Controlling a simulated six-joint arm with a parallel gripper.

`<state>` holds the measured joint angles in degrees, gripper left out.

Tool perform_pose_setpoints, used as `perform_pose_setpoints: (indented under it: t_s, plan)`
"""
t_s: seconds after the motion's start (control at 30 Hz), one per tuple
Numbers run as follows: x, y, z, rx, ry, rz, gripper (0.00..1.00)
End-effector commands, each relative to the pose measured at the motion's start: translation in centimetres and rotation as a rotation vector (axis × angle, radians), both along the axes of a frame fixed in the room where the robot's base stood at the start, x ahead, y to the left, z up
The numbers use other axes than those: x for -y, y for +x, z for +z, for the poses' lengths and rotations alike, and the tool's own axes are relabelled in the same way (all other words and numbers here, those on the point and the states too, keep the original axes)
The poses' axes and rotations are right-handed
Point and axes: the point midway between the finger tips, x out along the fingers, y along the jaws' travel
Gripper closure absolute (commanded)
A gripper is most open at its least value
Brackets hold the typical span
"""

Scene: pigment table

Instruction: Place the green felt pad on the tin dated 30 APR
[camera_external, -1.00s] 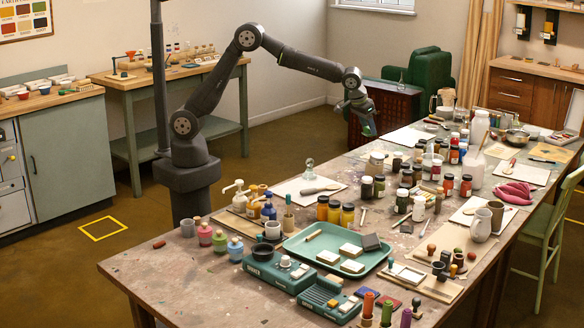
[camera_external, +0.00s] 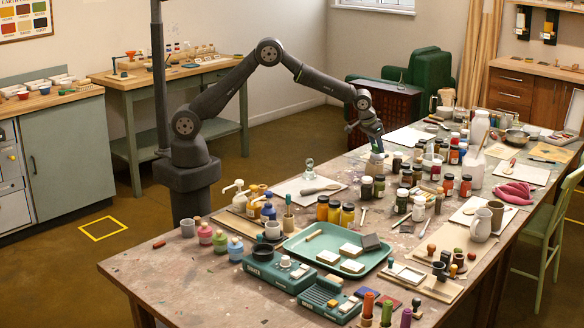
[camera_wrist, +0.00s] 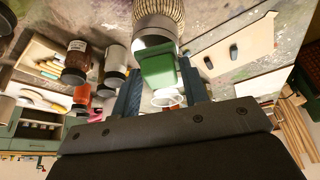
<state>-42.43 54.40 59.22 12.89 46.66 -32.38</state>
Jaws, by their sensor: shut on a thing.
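My gripper (camera_external: 376,146) is low over the far half of the table, just above a small pale tin (camera_external: 377,158). In the wrist view my gripper (camera_wrist: 162,92) has its two dark blue fingers on either side of the green felt pad (camera_wrist: 157,68), shut on it. A round ribbed container (camera_wrist: 158,18) stands just beyond the pad; I cannot tell whether they touch. No date is readable on any tin, so I cannot tell which is 30 APR.
Dark-lidded jars (camera_external: 398,160) crowd close to the right of my gripper. A white sheet (camera_external: 410,137) lies behind it. A board with a glass stopper bottle (camera_external: 309,170) is to the left. A green tray (camera_external: 330,262) is nearer the front.

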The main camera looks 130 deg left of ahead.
Motion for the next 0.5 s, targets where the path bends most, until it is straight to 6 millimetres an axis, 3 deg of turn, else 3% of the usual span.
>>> perform_pose_setpoints:
  t_s: [0.5]
  plan:
    - [0.01,0.03,-0.82,0.000,0.001,0.000,0.81]
